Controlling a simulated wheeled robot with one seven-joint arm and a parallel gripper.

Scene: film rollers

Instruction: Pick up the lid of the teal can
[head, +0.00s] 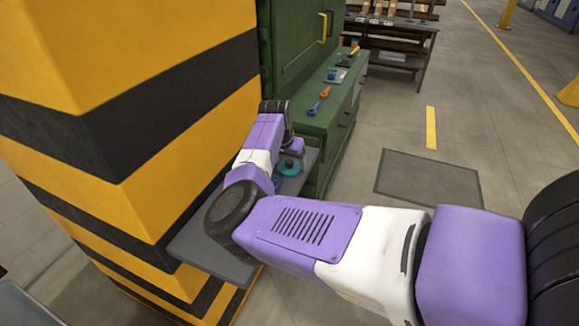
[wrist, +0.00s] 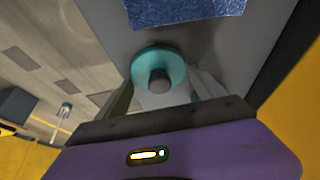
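In the head view the teal can (head: 289,168) is a small patch on the grey shelf, partly covered by my arm. My gripper (wrist: 161,86) is open, with one finger on the left and one on the right of the knob. It also shows in the head view (head: 291,150) at the can. I see no finger touching the knob. The can's body below the lid is hidden in the wrist view.
A blue object (wrist: 185,10) lies beyond the lid on the grey shelf (head: 210,258). A yellow-and-black striped pillar (head: 120,110) stands close at the left. A green cabinet (head: 325,120) with several tools on top stands behind. Open floor lies to the right.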

